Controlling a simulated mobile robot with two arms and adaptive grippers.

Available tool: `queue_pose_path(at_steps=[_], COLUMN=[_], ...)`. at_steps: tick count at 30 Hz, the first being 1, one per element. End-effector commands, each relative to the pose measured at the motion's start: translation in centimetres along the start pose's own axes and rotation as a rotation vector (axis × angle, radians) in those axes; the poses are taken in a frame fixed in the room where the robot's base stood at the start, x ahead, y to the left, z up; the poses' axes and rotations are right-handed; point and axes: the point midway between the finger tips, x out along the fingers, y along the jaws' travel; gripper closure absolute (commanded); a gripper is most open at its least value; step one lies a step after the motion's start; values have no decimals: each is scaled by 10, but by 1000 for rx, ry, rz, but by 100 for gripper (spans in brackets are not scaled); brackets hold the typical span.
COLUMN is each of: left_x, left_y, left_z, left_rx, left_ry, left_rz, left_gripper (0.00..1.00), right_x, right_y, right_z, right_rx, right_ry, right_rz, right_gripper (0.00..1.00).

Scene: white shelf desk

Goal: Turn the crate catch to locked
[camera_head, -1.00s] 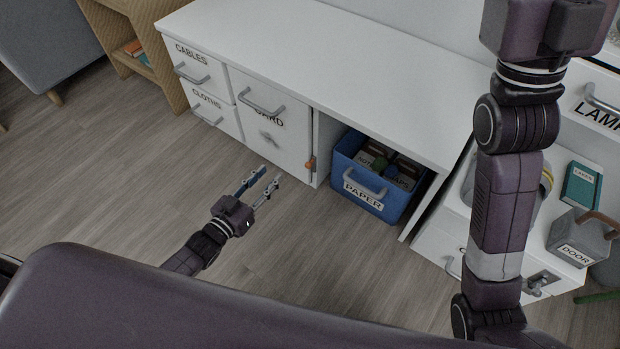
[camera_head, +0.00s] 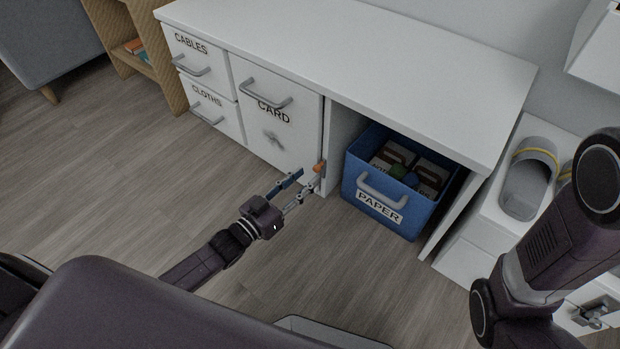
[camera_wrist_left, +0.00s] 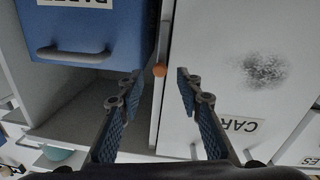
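An orange catch (camera_head: 319,167) sits on the front edge of the upright panel between the CARD door (camera_head: 275,135) and the open bay. The blue PAPER crate (camera_head: 376,207) stands in that bay. My left gripper (camera_head: 308,180) is open, its fingertips close to the catch. In the left wrist view the orange catch (camera_wrist_left: 160,70) lies between the two separated fingertips, apart from both as far as I can tell. I cannot read the catch's turn position for certain. My right arm shows at the right, but its gripper is outside the view.
The CABLES drawer (camera_head: 190,62) and CLOTHS drawer (camera_head: 213,112) are shut at the left.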

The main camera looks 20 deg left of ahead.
Motion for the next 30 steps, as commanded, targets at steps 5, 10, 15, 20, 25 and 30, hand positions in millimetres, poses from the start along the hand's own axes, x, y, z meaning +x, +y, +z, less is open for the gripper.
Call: queue_pose_path(at_steps=[5,10,15,20,25,30], left_x=[21,28,28,28,28,28], left_y=[0,0,0,0,0,0], left_z=[2,1,0,0,0,0], left_rx=[0,0,0,0,0,0], left_ry=[1,-1,-1,-1,-1,-1], left_rz=[1,1,0,0,0,0], left_gripper=[67,67,67,78,97,100], right_x=[-12,-13,-13,-13,-13,-13], right_y=[-3,-3,-3,-3,-3,-3], right_z=[-6,-6,-6,-6,-6,-6], right_rx=[-1,-1,-1,-1,0,0], right_ry=[3,3,3,4,4,4], right_rz=[-1,-1,-1,-2,-2,-2], right_gripper=[55,55,55,55,55,55])
